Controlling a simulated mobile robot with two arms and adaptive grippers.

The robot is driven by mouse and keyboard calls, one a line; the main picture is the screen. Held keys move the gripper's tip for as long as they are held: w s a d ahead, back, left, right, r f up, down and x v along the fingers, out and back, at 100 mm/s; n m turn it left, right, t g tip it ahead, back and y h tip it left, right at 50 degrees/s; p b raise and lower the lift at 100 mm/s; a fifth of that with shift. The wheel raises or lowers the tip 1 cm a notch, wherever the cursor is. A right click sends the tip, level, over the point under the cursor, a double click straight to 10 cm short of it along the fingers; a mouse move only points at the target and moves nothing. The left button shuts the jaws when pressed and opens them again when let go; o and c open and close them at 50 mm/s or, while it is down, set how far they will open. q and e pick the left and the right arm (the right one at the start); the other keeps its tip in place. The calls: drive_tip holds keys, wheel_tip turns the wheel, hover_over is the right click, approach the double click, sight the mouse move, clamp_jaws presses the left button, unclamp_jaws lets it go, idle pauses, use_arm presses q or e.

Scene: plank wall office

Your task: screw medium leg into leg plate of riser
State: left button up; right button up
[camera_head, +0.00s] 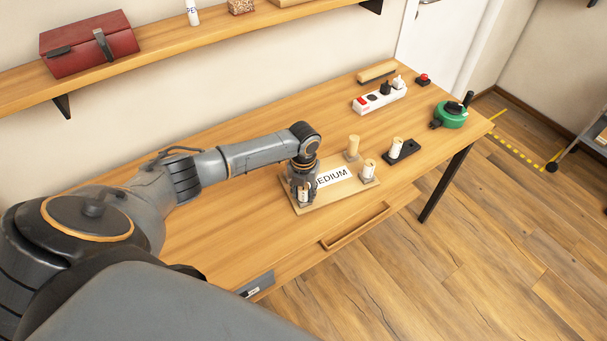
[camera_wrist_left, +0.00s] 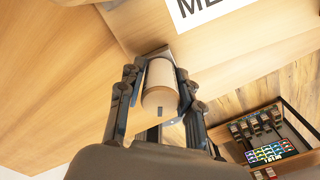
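The riser (camera_head: 335,193) is a wooden board lying on the desk with a white label ending in "EDIUM". My left gripper (camera_head: 303,190) points down at its near left corner. It is shut on a medium leg (camera_wrist_left: 160,85), a pale cylinder between the fingers in the wrist view. The leg's far end meets a grey leg plate (camera_wrist_left: 158,52); whether it is threaded in cannot be told. A bare wooden leg (camera_head: 353,145) stands at the back corner and a white-labelled leg (camera_head: 369,167) at the right corner. My right gripper is not in view.
A power strip (camera_head: 372,100), red button (camera_head: 423,79) and green reel (camera_head: 449,118) are farther right. A shelf (camera_head: 215,42) with a red toolbox (camera_head: 88,45) hangs above.

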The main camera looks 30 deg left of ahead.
use_arm(q)
drive_tip(key=shift+o, duration=1.3)
drive_tip(key=shift+r, duration=0.15)
wheel_tip(320, 180, up, 12)
drive_tip(key=shift+f, duration=0.1)
